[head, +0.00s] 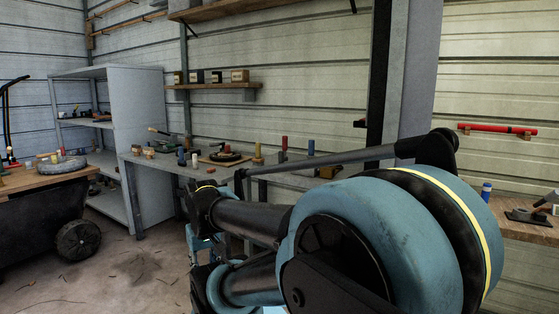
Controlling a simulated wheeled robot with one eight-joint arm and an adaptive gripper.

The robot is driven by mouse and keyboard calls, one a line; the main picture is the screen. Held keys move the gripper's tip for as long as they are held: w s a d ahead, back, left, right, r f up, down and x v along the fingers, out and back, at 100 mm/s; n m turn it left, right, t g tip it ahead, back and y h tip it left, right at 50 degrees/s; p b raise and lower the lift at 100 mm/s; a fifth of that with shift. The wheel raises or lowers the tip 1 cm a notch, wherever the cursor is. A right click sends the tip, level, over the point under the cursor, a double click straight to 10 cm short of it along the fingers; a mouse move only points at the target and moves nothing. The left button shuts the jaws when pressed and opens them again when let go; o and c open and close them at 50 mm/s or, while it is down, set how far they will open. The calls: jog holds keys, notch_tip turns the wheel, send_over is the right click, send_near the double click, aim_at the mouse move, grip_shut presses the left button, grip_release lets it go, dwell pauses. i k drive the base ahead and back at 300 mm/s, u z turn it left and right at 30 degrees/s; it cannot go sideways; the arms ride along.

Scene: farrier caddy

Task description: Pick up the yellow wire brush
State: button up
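I cannot make out a yellow wire brush for certain in the head view. A small yellowish upright item (258,155) stands on the grey workbench, too small to identify. Another small yellow item (55,158) shows on the cart at the left, also too small to name. My own arm, blue and black, fills the lower middle and right and hides part of the workbench and floor. I cannot make out my gripper's fingers in this view.
The grey workbench (160,162) along the back wall holds several small tools. A wheeled cart (30,184) with a wooden top stands at the left, beside a grey shelf unit (138,110). A wooden bench (525,233) is at the right. Open floor (120,275) lies between cart and arm.

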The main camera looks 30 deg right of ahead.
aim_at(259, 162)
jog(key=z, duration=0.7)
jog(key=i, duration=0.95)
jog(key=z, duration=0.7)
